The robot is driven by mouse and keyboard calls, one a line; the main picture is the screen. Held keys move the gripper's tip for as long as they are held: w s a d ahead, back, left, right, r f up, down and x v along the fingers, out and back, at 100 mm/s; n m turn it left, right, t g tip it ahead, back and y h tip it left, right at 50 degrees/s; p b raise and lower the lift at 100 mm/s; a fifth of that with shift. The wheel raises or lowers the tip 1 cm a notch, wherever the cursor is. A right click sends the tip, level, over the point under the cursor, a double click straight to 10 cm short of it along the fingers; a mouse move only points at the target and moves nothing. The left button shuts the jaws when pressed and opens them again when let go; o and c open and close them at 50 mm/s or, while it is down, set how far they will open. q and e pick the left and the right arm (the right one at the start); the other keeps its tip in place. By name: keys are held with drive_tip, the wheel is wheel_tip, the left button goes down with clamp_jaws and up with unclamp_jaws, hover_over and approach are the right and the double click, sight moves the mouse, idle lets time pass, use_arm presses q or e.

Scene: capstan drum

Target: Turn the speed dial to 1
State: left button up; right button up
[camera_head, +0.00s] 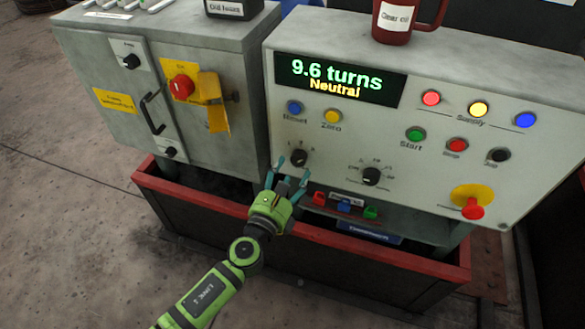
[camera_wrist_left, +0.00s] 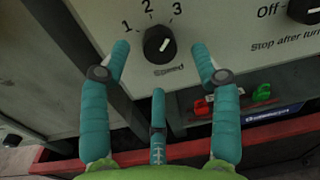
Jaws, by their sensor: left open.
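The speed dial (camera_head: 299,157) is a small black knob low on the left of the grey control panel. In the left wrist view the dial (camera_wrist_left: 160,44) has 1, 2 and 3 printed around its top and "Speed" below. Its pale mark appears to point up and right, toward the 3 side; I cannot tell exactly. My left gripper (camera_head: 290,170), green with teal fingers, is open just in front of and below the dial. In the wrist view its two upper fingers stand on either side of the dial, apart from it, with the third finger below. My right gripper is not in view.
The display (camera_head: 338,78) reads 9.6 turns, Neutral. A second black knob (camera_head: 371,176) sits right of the dial. Small coloured clips (camera_head: 344,206) lie on a ledge below the panel. A red-rimmed trough (camera_head: 400,256) runs beneath. A grey cabinet (camera_head: 215,130) stands to the left.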

sight(297, 162)
use_arm(q)
drive_tip(key=x, duration=0.2)
drive_tip(key=shift+w+d, duration=0.1)
drive_tip(key=shift+w, duration=0.2)
drive_tip(key=shift+w+d, duration=0.15)
drive_tip(key=shift+w, duration=0.35)
drive_tip(key=c, duration=1.1)
drive_tip(key=shift+c, duration=0.2)
